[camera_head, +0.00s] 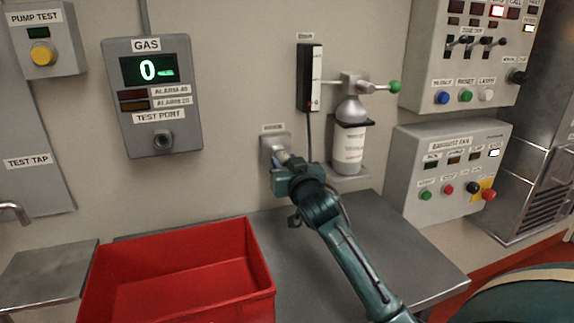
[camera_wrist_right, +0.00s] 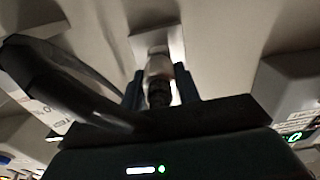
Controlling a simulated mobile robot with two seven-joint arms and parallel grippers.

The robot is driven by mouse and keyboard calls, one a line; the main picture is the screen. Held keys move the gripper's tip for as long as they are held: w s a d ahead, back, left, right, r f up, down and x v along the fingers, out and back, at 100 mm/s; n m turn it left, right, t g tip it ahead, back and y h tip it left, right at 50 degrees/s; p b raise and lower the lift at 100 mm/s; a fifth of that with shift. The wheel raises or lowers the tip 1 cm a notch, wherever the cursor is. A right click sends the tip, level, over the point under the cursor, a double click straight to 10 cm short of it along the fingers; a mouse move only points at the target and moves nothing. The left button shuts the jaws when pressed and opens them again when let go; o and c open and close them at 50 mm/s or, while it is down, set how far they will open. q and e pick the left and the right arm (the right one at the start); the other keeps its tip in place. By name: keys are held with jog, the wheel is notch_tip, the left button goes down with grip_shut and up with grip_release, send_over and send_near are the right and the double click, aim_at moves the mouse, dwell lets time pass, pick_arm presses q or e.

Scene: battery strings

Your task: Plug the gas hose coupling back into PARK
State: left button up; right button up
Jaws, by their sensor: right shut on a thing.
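My right gripper (camera_head: 284,164) is at the small grey wall socket (camera_head: 272,143), whose label above is too small to read. In the right wrist view the gripper (camera_wrist_right: 160,92) is shut on the pale and dark hose coupling (camera_wrist_right: 158,72). The coupling points at the socket's light plate (camera_wrist_right: 157,42); its tip is at or close to the plate, and I cannot tell whether it is seated. A dark hose (camera_head: 308,132) hangs from the black flow gauge (camera_head: 309,80) towards the gripper. The GAS box (camera_head: 153,95) has its TEST PORT (camera_head: 162,140) empty. My left gripper is not in view.
A red crate (camera_head: 262,285) stands on the metal counter (camera_head: 415,255), left of my arm. A gas bottle (camera_head: 349,145) with a green-knobbed valve (camera_head: 394,87) is on the wall, right of the socket. The exhaust fan box (camera_head: 450,170) is further right.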

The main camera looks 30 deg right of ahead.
jog(key=o, duration=1.3)
jog(key=shift+w, duration=0.1)
jog(key=shift+c, duration=0.2)
jog(key=v, duration=0.2)
jog(key=shift+s+f, duration=0.15)
jog(key=shift+s, duration=0.2)
pick_arm(q)
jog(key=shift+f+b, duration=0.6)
jog(key=shift+b, duration=0.05)
pick_arm(e)
jog(key=v, duration=1)
jog(key=shift+s, duration=0.3)
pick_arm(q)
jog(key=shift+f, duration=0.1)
pick_arm(e)
jog(key=shift+a, duration=0.1)
